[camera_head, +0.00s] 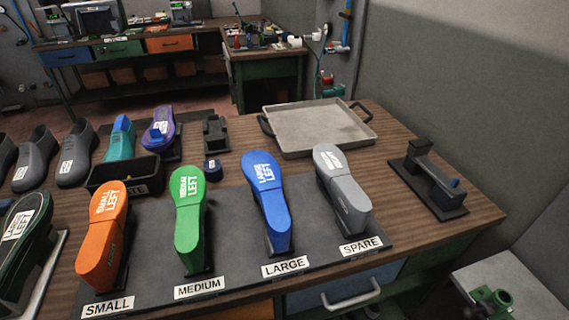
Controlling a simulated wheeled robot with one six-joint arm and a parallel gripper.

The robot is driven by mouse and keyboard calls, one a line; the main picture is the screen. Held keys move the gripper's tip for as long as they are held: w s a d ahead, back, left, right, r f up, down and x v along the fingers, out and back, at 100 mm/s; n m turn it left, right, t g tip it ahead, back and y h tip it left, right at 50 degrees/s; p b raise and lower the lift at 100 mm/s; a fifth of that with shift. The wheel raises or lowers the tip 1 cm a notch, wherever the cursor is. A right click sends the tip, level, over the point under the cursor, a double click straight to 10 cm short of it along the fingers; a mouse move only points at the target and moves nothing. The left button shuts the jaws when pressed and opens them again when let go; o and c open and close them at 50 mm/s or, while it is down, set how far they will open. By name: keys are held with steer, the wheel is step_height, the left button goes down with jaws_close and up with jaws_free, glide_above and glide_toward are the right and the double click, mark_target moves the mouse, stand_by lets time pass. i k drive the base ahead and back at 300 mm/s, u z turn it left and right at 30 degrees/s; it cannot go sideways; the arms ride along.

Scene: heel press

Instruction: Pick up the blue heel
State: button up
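The blue heel (265,192) stands on a dark mat (232,238) on the wooden workbench. White lettering on its top reads "LARGE LEFT", and the label in front of it reads "LARGE" (286,267). It is between the green heel (189,222) on its left and the grey heel (343,193) on its right, apart from both. Its underside and support are mostly hidden. My gripper is not in view.
An orange heel (103,240) stands at the mat's left end. A grey tray (318,128) with dark handles lies behind the blue heel. A black fixture (428,181) is on the right. Shoes (77,154) and a black bin (125,177) crowd the left.

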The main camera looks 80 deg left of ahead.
mark_target(212, 169)
steer(key=i, duration=0.6)
steer(key=u, duration=3.55)
steer(key=i, duration=0.5)
